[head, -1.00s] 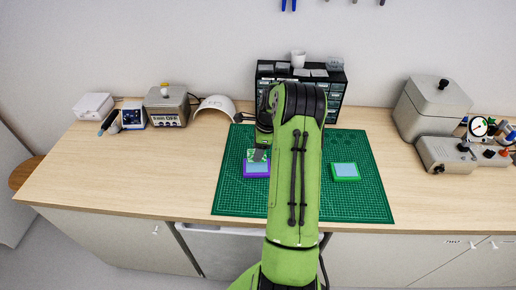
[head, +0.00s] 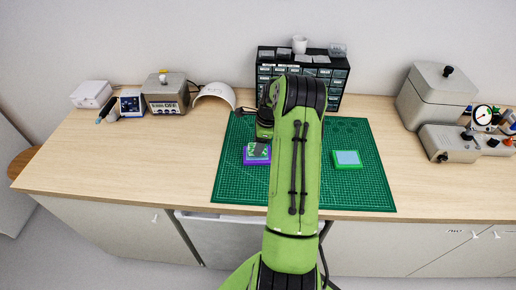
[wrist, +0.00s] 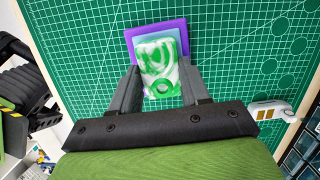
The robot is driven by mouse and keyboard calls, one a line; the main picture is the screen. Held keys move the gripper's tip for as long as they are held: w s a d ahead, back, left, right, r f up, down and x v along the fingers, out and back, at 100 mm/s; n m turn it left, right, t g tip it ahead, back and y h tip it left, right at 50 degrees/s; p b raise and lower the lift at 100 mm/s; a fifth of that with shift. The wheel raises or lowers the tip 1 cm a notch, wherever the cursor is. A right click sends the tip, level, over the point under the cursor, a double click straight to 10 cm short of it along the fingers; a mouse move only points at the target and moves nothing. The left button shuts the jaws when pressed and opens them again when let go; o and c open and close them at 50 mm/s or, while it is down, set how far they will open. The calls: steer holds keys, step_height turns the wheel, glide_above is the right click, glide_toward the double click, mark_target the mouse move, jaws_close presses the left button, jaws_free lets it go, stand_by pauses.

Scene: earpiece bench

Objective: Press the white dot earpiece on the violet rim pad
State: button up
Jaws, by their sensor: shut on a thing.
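My gripper (wrist: 160,88) is shut on a green-and-white swirled piece (wrist: 158,62), held between its two grey fingers. A round ring mark shows on the piece near the fingers; I cannot make out a clear white dot. The piece is over the violet rim pad (wrist: 133,36), covering much of its pale blue middle (wrist: 178,41). In the head view the violet rim pad (head: 249,161) lies on the green mat, with my gripper (head: 259,150) over it. I cannot tell whether the piece touches the pad.
A green-rimmed pad (head: 347,160) lies on the green cutting mat (head: 375,190) to the right of my arm. A black drawer cabinet (head: 338,80) stands behind. A white device (wrist: 265,110) shows at the right in the wrist view. The mat's left part is clear.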

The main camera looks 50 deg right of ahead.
steer(key=shift+f, duration=0.35)
stand_by(0.9)
steer(key=o, duration=1.2)
steer(key=p+v, duration=0.1)
steer(key=v, duration=1.4)
steer(key=shift+r, duration=0.4)
